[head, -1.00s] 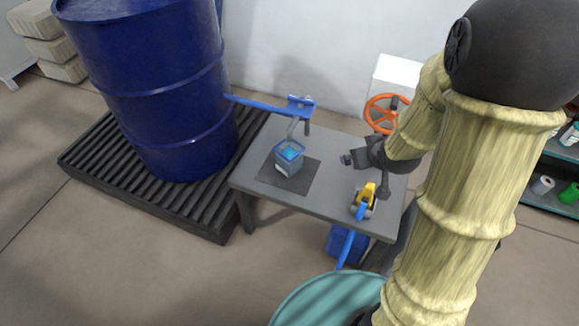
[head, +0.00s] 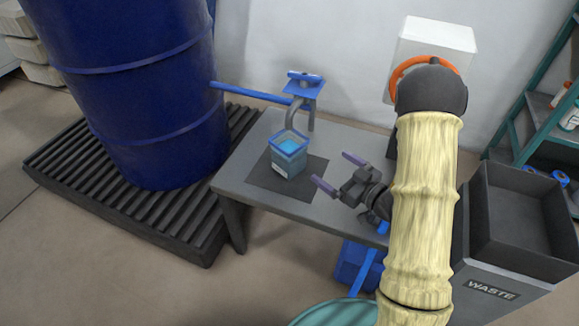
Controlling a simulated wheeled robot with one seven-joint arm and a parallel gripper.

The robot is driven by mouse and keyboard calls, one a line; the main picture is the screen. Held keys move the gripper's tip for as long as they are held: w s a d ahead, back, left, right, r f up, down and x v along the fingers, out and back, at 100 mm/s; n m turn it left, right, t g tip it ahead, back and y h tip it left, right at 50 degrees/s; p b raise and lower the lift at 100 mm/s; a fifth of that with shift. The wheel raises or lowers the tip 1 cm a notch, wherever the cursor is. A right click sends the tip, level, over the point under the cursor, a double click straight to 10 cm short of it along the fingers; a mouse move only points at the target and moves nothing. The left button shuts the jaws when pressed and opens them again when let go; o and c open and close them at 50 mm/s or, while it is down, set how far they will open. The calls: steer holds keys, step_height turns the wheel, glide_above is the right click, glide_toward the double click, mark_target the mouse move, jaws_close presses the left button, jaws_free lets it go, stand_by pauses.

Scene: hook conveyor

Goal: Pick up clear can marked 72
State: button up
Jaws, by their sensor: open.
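A clear can with blue contents (head: 289,158) stands upright on a dark mat (head: 300,188) on the grey table. It has a blue rim and a white label low on its front; the number is too small to read. A grey curved spout (head: 292,120) comes down just above or behind its rim; I cannot tell whether they touch. My gripper (head: 333,172) is open and empty, to the right of the can and apart from it, its two fingers pointing left towards it.
A big blue drum (head: 130,90) stands on a dark slatted pallet (head: 150,225) at left. A white box (head: 432,45) with an orange wheel is behind my arm. A waste bin (head: 495,290) is at right.

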mark_target(299, 148)
steer(key=shift+s+f+y, duration=0.1)
steer(key=shift+f+y, duration=0.45)
steer(key=shift+y, duration=0.05)
steer(key=shift+a, duration=0.1)
steer(key=b+x, duration=0.1)
steer(key=x, duration=0.4)
steer(key=b+x, duration=0.2)
steer(key=x, duration=0.4)
steer(key=shift+w+a+f, duration=0.2)
steer(key=shift+w+a, duration=0.05)
steer(key=shift+w+a+r, duration=0.1)
steer(key=shift+w+a, duration=0.05)
steer(key=shift+w, duration=0.1)
